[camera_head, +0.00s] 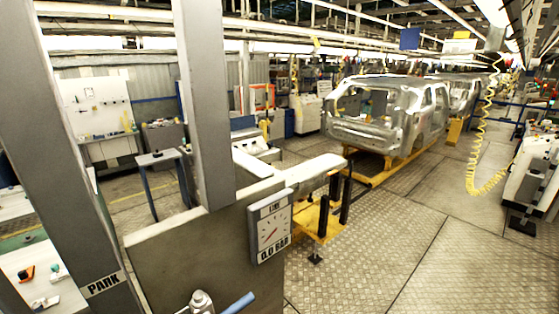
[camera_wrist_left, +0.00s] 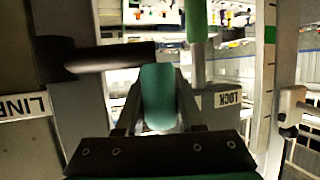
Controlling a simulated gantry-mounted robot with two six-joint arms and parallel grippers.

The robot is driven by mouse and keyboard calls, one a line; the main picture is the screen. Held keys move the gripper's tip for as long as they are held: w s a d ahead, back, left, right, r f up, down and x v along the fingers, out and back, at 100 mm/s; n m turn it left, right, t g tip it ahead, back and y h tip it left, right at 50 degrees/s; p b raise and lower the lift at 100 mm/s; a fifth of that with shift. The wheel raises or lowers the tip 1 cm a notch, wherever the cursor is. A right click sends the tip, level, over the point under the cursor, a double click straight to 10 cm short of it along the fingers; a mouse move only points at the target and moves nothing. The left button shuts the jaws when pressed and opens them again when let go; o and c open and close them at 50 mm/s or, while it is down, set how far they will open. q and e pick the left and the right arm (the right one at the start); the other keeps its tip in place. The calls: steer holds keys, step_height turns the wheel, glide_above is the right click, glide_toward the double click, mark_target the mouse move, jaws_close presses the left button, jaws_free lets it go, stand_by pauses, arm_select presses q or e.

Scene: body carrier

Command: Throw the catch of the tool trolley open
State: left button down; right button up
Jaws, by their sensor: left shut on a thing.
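In the left wrist view, a rounded teal-green grip (camera_wrist_left: 158,90) stands between the fingers of my left gripper (camera_wrist_left: 157,102), which is shut on it. I cannot tell for sure whether this grip is the catch's handle. A white plate marked LOCK (camera_wrist_left: 228,98) is just right of the fingers. A grey rod with a green upper part (camera_wrist_left: 197,22) rises beside it. My left gripper does not show in the head view, and my right gripper is in neither view. How the catch stands is not clear.
A dark round bar (camera_wrist_left: 110,57) juts in from the left of the wrist view, above a LINE plate (camera_wrist_left: 25,106). In the head view, a gauge reading 0.0 BAR (camera_head: 271,226) hangs on a grey panel (camera_head: 190,255). A blue handle (camera_head: 238,303) is below. A post carries a PARK label (camera_head: 103,285).

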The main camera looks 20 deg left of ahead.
arm_select(q)
steer(key=shift+s+d, duration=0.3)
steer(key=shift+d, duration=0.15)
steer(key=shift+w+f, duration=0.15)
steer(key=shift+w, duration=0.25)
steer(key=shift+s+r, duration=0.3)
steer(key=shift+r, duration=0.15)
stand_by(0.6)
steer(key=shift+s+d+f, duration=0.1)
steer(key=shift+s+d, duration=0.05)
steer(key=shift+d, duration=0.25)
steer(key=shift+w+f, duration=0.35)
steer(key=shift+w, duration=0.05)
stand_by(0.5)
steer(key=shift+s+r, duration=0.35)
steer(key=shift+r, duration=0.15)
stand_by(0.3)
